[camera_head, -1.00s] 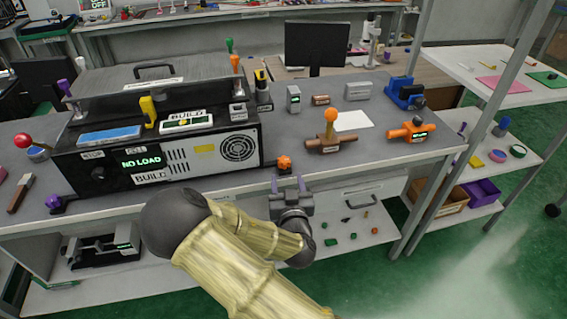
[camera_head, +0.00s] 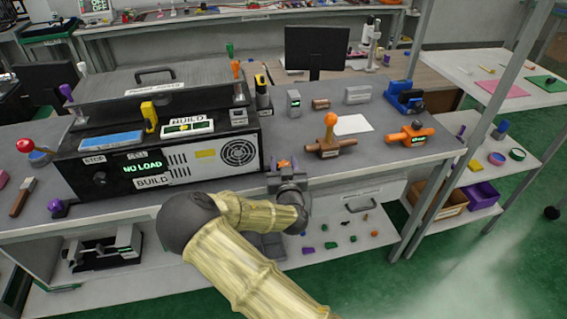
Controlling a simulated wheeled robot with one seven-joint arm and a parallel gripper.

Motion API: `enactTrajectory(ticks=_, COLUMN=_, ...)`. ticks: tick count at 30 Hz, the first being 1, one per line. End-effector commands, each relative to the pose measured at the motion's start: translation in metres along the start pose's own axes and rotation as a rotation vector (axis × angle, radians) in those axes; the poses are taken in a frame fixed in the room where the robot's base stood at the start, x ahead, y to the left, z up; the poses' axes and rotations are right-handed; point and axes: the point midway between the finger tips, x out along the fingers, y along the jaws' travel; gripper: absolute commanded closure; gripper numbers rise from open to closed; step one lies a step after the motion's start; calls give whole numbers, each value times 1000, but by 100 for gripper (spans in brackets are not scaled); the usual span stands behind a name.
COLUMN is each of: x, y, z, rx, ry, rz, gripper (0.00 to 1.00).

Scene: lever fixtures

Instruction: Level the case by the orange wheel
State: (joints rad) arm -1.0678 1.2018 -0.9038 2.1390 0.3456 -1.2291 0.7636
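The black case (camera_head: 200,160) stands on the grey bench at the left. Its front carries a green "NO LOAD" display, vents and a round fan grille, and a vial-like gauge (camera_head: 186,127) lies on top. The orange wheel (camera_head: 283,163) sits by the case's lower right front corner, mostly hidden by my gripper (camera_head: 284,165). My gripper's fingers look apart, one on each side of the wheel; whether they touch it is hidden. A purple wheel (camera_head: 57,207) is at the lower left front corner.
An orange-knobbed lever on a brown fixture (camera_head: 328,145) stands right of my gripper. An orange valve-like fixture (camera_head: 410,136) is farther right. A red-knobbed lever (camera_head: 25,146) stands at far left. Small parts lie on the lower shelf (camera_head: 370,235).

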Motion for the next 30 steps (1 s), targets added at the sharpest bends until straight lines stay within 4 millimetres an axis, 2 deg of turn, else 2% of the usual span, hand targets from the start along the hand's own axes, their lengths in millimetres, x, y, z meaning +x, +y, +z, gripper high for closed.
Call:
enactTrajectory(ticks=1, x=0, y=0, z=0, rx=0, ry=0, rz=0, gripper=66)
enactTrajectory(ticks=5, x=0, y=0, z=0, rx=0, ry=0, rz=0, gripper=91)
enactTrajectory(ticks=14, x=0, y=1, z=0, rx=-1, ry=-2, rz=-44, gripper=91)
enactTrajectory(ticks=30, x=-1, y=-4, z=0, rx=-1, ry=0, rz=-366, gripper=91)
